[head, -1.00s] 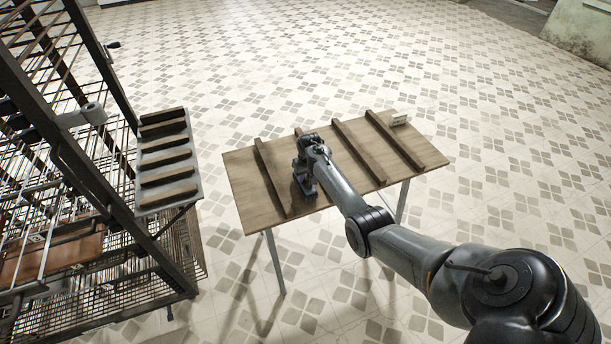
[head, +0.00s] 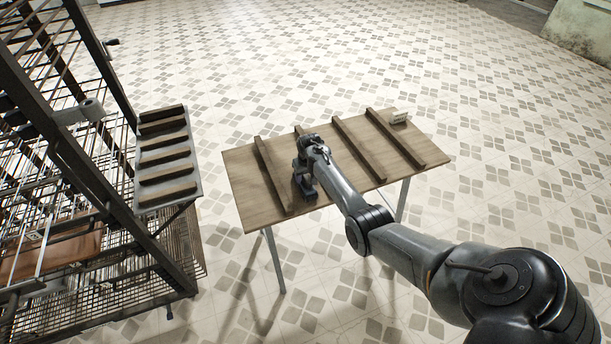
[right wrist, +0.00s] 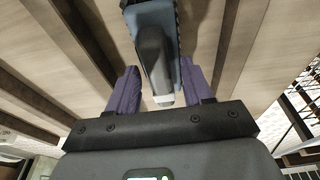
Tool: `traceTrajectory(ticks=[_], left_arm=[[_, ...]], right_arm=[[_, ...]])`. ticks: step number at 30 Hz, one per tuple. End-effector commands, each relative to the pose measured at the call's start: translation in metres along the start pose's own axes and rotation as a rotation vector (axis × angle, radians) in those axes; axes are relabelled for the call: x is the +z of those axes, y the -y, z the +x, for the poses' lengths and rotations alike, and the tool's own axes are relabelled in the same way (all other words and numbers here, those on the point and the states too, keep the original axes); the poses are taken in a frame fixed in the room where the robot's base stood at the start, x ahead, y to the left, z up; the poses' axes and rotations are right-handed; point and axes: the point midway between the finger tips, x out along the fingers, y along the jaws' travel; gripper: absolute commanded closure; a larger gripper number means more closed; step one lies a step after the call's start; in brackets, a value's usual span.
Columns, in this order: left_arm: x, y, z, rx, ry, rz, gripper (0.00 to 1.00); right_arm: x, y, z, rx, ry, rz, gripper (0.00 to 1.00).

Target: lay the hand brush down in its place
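The hand brush (right wrist: 153,55), with a blue-grey body and a dark handle, shows in the right wrist view between the two purple fingers of my right gripper (right wrist: 160,88). The fingertips sit close against its sides, and the gripper looks shut on it. In the head view my right gripper (head: 305,168) points down at the left part of the wooden table (head: 238,172). The brush's bluish edge (head: 306,189) shows low at the board, between the first two slats; the gripper hides most of it. Whether it touches the board cannot be told. My left gripper is not in view.
Several raised slats (head: 363,150) cross the table, with a small pale label (head: 399,117) at its far right corner. A slatted grey shelf (head: 167,160) stands to the left, beside a tall dark metal rack (head: 112,190). The tiled floor around is open.

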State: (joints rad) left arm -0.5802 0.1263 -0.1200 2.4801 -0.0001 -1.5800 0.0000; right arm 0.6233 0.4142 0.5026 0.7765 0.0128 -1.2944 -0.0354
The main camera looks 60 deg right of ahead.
Motion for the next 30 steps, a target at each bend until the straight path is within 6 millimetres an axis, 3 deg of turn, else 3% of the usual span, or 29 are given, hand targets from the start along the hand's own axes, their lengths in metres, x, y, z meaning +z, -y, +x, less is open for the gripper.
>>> traceTrajectory(ticks=[14, 30], left_arm=[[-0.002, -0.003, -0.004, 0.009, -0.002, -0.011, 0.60], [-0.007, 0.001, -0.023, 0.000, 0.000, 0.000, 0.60]], right_arm=[[0.000, 0.000, -0.007, 0.000, 0.000, 0.000, 0.41], [-0.001, 0.000, -0.089, 0.000, -0.002, 0.000, 0.41]])
